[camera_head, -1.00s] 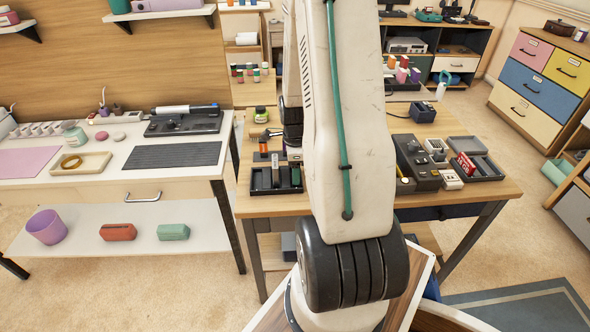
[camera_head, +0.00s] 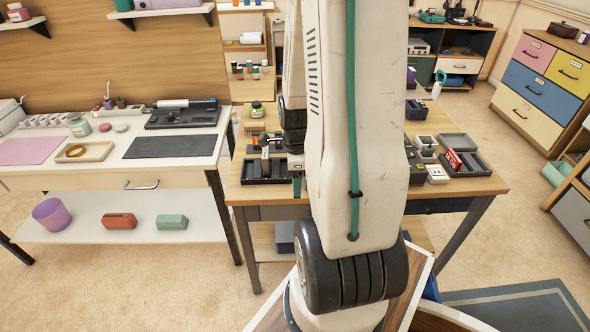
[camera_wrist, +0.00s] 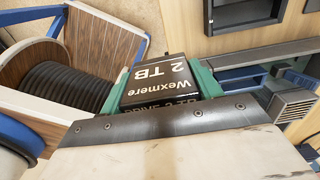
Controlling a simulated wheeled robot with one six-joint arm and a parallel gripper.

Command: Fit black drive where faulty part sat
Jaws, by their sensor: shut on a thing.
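A black drive lettered "Wexmere 2 TB" (camera_wrist: 160,78) is held between the green fingers of my gripper (camera_wrist: 163,92) in the wrist view. The fingers are shut on its two sides. In the head view, a green finger of my gripper (camera_head: 297,184) shows at the right end of a black tray (camera_head: 255,181); the held drive cannot be made out clearly there. A dark grey unit (camera_head: 416,172) on the same table is mostly hidden behind my arm. I cannot see a drive opening in it from here. A red block (camera_head: 453,160) stands in a grey tray to its right.
The wooden table (camera_head: 460,190) also carries a small white box (camera_head: 437,174) and a green-lidded jar (camera_head: 257,109). A drawer cabinet (camera_head: 545,80) stands at the far right.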

